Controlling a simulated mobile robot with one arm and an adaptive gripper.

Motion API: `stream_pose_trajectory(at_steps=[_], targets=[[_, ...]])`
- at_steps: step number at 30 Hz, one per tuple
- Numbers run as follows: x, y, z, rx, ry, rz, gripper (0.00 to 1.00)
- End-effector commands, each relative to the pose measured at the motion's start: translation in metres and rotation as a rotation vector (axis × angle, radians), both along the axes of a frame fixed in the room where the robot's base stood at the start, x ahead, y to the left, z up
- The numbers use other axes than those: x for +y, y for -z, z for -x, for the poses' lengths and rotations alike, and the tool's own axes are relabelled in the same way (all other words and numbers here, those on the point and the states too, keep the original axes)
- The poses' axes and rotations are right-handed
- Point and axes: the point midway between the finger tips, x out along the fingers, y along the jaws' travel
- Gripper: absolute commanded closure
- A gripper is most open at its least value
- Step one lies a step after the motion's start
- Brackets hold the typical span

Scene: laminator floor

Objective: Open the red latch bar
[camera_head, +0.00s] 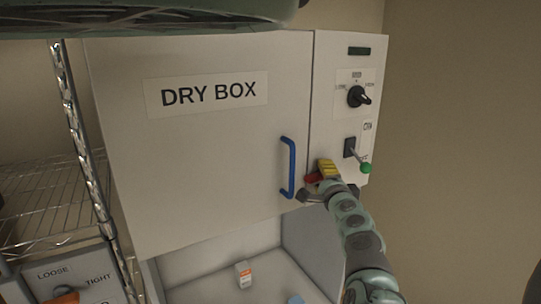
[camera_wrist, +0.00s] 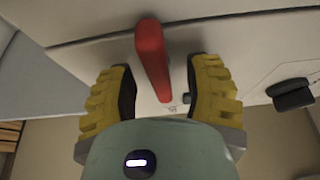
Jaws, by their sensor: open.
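The red latch bar (camera_wrist: 150,55) shows in the wrist view between the two yellow ribbed fingers of my gripper (camera_wrist: 155,90). The fingers are open, with a visible gap on each side of the bar. In the head view only a small part of the red latch bar (camera_head: 313,178) shows, just left of my gripper (camera_head: 322,172). The gripper is at the lower front of the white dry box (camera_head: 200,140), right of its blue door handle (camera_head: 288,168). The gripper and arm hide part of the latch area.
A black rotary knob (camera_head: 358,96) and a green-tipped toggle lever (camera_head: 365,167) sit on the right panel, the lever close to my gripper. A wire rack (camera_head: 45,205) stands at left. Below the box, an orange-and-white bottle (camera_head: 243,274) stands in an open bay.

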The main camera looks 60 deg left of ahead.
Motion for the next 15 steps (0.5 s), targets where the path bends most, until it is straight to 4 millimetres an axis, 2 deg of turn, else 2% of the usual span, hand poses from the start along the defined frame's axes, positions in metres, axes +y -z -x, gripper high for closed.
stream_pose_trajectory(at_steps=[2,15], targets=[[0.0002,0.0001,0.0004,0.0,-0.001,0.0,0.55],[-0.0002,0.0002,-0.0001,0.0,0.0,0.001,1.0]])
